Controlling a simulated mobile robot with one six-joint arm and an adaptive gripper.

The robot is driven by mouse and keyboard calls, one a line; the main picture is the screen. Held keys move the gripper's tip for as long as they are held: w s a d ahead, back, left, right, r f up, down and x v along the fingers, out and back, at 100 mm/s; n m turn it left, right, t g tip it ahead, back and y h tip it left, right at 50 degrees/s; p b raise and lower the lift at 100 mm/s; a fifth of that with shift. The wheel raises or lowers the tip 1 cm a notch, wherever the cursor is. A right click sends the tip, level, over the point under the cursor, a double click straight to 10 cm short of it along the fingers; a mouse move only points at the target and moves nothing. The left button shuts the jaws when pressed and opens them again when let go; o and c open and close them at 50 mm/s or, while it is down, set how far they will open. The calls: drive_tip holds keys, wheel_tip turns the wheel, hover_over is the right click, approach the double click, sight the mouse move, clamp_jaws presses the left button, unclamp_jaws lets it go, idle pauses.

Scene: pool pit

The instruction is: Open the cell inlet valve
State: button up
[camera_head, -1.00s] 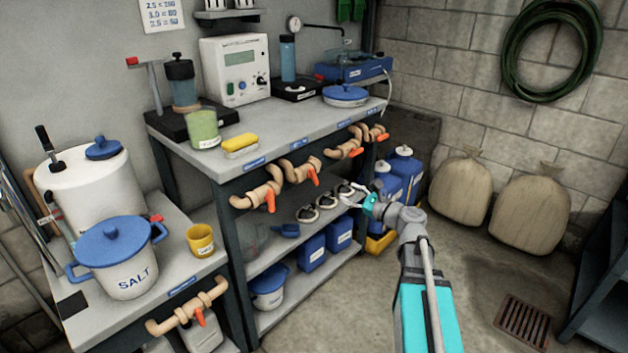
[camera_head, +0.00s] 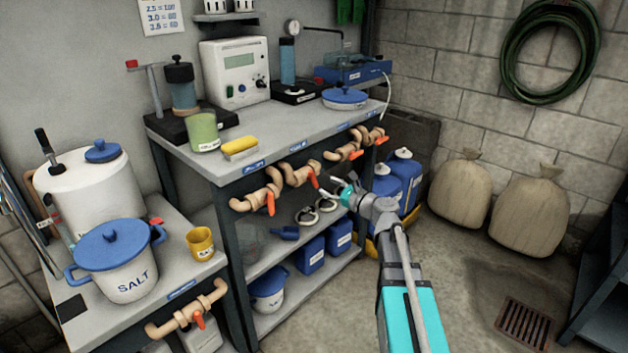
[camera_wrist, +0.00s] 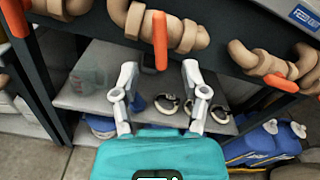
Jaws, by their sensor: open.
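A row of tan pipe valves with orange handles runs along the bench's front edge: a left one (camera_head: 270,203), a second (camera_head: 313,179), a third (camera_head: 355,155) and a far right one (camera_head: 381,140). Their labels are too small to read, so I cannot tell which is the cell inlet valve. My gripper (camera_head: 338,186) is open and empty in front of the bench, near the second and third valves. In the wrist view my gripper (camera_wrist: 160,75) has its fingers spread, with an orange handle (camera_wrist: 160,40) hanging ahead between them, seemingly apart from both.
The bench top (camera_head: 285,125) carries a meter (camera_head: 235,70) and a yellow sponge (camera_head: 240,145). Blue jugs (camera_head: 385,182) stand near my gripper. A lower bench has a SALT pot (camera_head: 125,275) and another valve (camera_head: 198,320). Floor is clear before the sacks (camera_head: 460,190).

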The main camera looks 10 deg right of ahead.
sight(315, 179)
drive_tip(key=shift+x, duration=3.15)
drive_tip(key=shift+c, duration=0.2)
clamp_jaws()
